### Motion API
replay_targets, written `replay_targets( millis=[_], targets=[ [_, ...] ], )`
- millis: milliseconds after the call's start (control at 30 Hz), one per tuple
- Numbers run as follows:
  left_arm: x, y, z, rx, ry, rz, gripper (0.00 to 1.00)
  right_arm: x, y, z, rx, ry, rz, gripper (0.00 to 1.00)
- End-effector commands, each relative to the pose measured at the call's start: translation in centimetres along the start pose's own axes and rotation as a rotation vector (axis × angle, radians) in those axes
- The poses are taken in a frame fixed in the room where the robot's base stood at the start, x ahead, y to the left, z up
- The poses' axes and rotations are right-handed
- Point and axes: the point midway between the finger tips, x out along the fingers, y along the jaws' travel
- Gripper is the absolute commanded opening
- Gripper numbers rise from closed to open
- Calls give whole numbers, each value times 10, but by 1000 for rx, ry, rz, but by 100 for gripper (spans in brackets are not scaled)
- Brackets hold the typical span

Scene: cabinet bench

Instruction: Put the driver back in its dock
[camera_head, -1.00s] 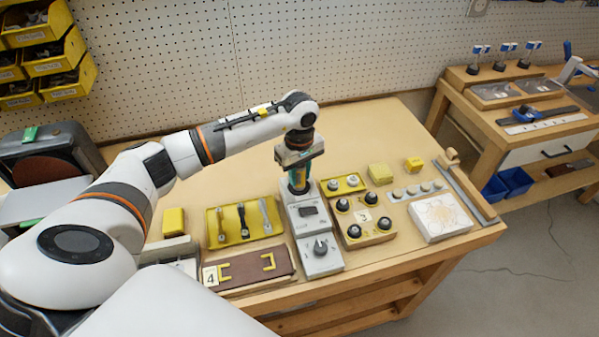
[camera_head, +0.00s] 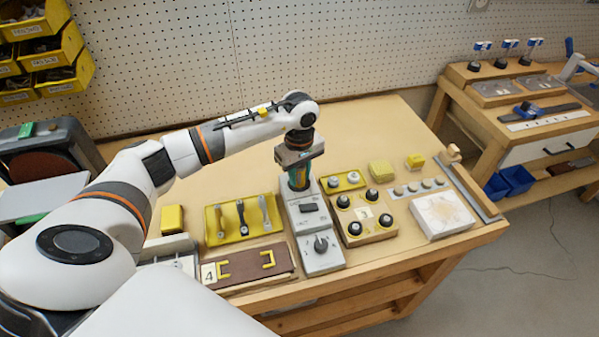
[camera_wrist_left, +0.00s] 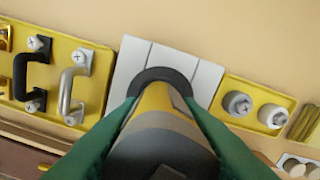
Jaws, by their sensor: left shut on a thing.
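My left gripper (camera_head: 299,180) points down at the back end of the light grey dock (camera_head: 308,218). Its green fingers (camera_wrist_left: 160,105) are shut on the driver (camera_wrist_left: 158,128), a yellow and grey body with a dark ring at its far end. In the left wrist view the ring lies over the white panels of the dock (camera_wrist_left: 205,76). The driver looks upright at the dock's back part. I cannot tell whether it is fully seated, as the fingers hide most of it. My right gripper is not in view.
A yellow tray of handles (camera_head: 214,238) stands left of the dock. A yellow tray with knobs (camera_head: 354,187) and a wooden knob block (camera_head: 378,235) stand close on the right. A brown panel marked 4 (camera_head: 245,262) lies at the front left. The bench behind is clear.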

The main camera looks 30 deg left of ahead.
Motion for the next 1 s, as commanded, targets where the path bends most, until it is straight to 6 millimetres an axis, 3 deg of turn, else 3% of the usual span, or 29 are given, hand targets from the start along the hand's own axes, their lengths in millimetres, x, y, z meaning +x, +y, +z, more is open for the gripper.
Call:
replay_targets(
  millis=[1000],
  targets=[
    [2, 0, 0, -1, 0, -2, 10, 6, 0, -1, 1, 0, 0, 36]
  ],
)
